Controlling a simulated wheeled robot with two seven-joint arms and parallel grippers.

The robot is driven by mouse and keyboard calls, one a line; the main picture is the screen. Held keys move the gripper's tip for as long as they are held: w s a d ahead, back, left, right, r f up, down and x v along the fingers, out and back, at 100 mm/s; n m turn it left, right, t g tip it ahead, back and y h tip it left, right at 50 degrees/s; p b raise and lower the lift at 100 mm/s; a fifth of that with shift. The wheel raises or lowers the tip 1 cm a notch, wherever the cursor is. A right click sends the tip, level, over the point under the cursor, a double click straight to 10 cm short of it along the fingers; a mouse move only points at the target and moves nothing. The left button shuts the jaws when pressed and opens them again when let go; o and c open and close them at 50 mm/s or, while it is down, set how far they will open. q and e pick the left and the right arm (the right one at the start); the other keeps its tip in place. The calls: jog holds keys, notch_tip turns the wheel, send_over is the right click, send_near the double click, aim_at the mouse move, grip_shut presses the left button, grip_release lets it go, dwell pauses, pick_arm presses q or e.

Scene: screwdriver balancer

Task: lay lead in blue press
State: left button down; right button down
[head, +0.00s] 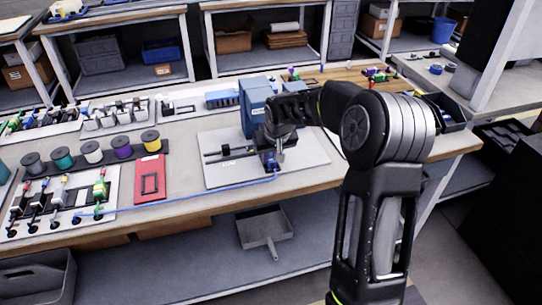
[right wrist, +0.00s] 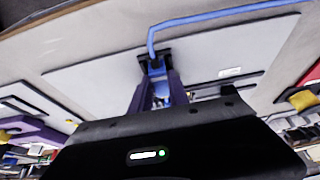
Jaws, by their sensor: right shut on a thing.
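The blue press (head: 254,107) stands on a pale base plate (head: 215,178) in the middle of the bench. The blue lead (head: 190,201) runs from the board at the left across the front of the bench to my right gripper (head: 271,165). My right gripper is shut on the lead's end, low over the plate just in front of the press. In the right wrist view the lead (right wrist: 215,17) bends down into a dark-and-blue piece between my fingertips (right wrist: 155,72). Whether the end touches the press is hidden by the gripper. My left gripper is not in view.
A board with several connectors (head: 62,205) lies at the left, with a row of spools (head: 92,152) behind it. A red frame (head: 150,180) lies beside the plate. Racks of parts (head: 115,115) line the back. A wooden board (head: 340,77) is behind my arm.

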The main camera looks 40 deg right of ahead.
jog(key=c, duration=1.2)
grip_release()
jog(key=shift+o, duration=0.2)
jog(key=v, duration=0.7)
jog(key=shift+r, duration=0.35)
jog(key=shift+s+a, duration=0.1)
jog(key=shift+s, duration=0.05)
